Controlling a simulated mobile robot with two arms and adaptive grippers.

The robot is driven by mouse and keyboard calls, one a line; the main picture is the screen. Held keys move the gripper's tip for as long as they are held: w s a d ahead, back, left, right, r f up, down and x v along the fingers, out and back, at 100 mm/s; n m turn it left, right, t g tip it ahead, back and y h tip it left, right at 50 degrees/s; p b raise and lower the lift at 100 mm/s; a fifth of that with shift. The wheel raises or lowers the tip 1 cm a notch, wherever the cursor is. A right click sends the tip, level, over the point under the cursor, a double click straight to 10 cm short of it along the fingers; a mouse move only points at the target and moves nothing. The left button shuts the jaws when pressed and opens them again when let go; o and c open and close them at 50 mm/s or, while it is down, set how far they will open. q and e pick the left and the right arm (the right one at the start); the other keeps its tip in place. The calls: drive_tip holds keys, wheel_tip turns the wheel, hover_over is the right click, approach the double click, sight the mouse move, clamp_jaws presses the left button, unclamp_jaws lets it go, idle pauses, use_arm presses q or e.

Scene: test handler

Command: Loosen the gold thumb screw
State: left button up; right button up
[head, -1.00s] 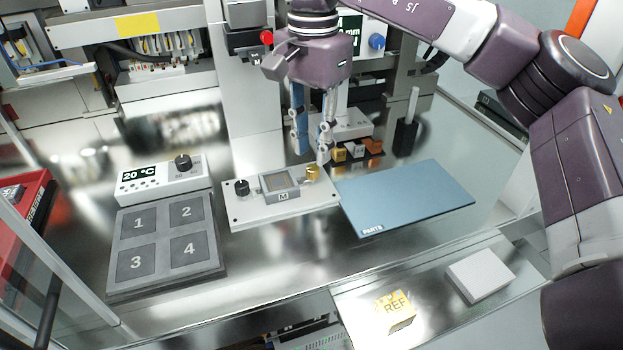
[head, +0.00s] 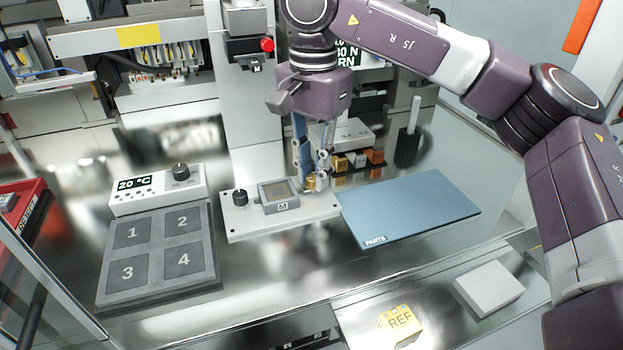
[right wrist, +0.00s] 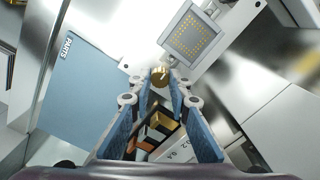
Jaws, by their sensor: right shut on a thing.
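The gold thumb screw (head: 311,182) stands at the right end of the white fixture plate (head: 252,224), beside the grey socket marked M (head: 281,196). My right gripper (head: 312,184) points down over it, and its fingers hide part of it. In the right wrist view the gold screw (right wrist: 160,76) sits between the two fingertips (right wrist: 160,82), which are shut on it. A black knob (head: 240,197) stands at the plate's left end. My left gripper does not show.
A blue PARTS mat (head: 410,208) lies just right of the plate. A grey numbered tray (head: 160,290) and a 20 °C controller (head: 157,192) are at left. Small coloured blocks (head: 357,160) sit behind the gripper. A yellow REF block (head: 400,325) and a white block (head: 489,288) are in front.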

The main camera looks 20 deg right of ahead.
drive_tip(key=shift+r+n+p, duration=0.1)
drive_tip(key=shift+n+p, duration=0.2)
drive_tip(key=shift+n, duration=1.1)
drive_tip(key=shift+n+p, duration=0.35)
drive_tip(key=shift+n, duration=1.25)
